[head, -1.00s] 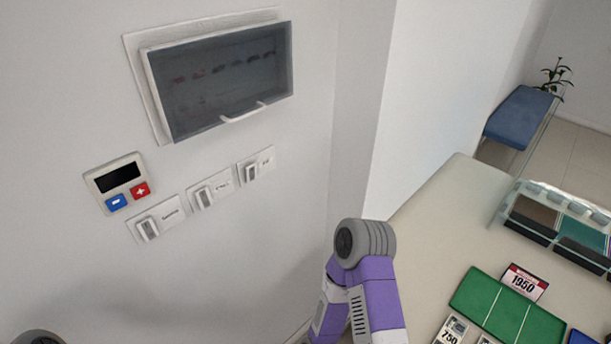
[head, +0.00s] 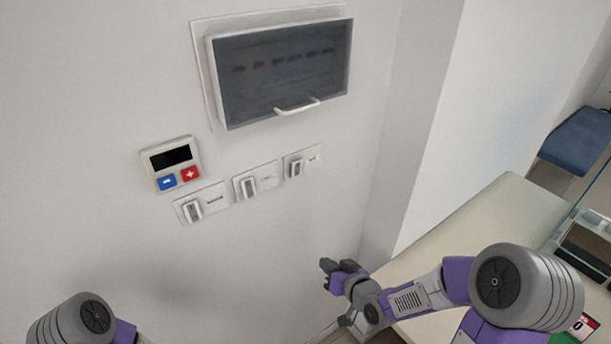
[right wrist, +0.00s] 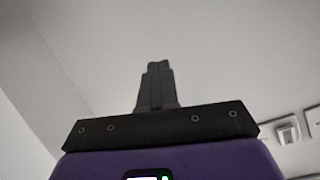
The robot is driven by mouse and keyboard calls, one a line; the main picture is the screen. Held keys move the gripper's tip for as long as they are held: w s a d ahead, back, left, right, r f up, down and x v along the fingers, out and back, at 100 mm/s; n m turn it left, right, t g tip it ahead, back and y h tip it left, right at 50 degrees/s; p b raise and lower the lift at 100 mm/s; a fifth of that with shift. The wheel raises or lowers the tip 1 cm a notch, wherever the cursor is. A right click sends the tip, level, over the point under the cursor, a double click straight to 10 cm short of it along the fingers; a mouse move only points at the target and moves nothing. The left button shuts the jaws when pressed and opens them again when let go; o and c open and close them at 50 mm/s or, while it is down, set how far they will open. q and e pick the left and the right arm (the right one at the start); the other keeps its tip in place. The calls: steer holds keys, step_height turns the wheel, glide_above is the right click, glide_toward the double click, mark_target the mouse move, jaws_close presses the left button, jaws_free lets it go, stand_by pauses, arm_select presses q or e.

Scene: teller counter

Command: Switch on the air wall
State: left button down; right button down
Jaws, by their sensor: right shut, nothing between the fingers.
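My right gripper (head: 327,274) is below and right of the row, apart from the switches. In the right wrist view its fingers (right wrist: 157,85) are shut and empty, and a switch (right wrist: 286,132) shows at the right edge. My left gripper is out of view; only part of my left arm shows.
A breaker box (head: 285,75) with a dark clear cover and white handle is above the switches. A thermostat-like panel (head: 171,163) with blue and red buttons is left of them. A beige counter (head: 505,215) lies to the right. The wall below the switches is bare.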

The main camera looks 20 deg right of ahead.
steer(key=s+r+n+t+y, duration=0.1)
steer(key=s+r+n+t, duration=0.1)
steer(key=r, duration=0.9)
steer(key=s+d+r+n+t+y, duration=0.1)
steer(key=r+n+t+y, duration=0.1)
steer(key=r, duration=0.8)
steer(key=shift+s+r+n+t, duration=0.4)
steer(key=shift+n+t, duration=0.2)
steer(key=shift+t, duration=0.4)
steer(key=p, duration=0.3)
glide_toward(297, 165)
steer(key=x, duration=0.7)
steer(key=shift+d+f, duration=0.1)
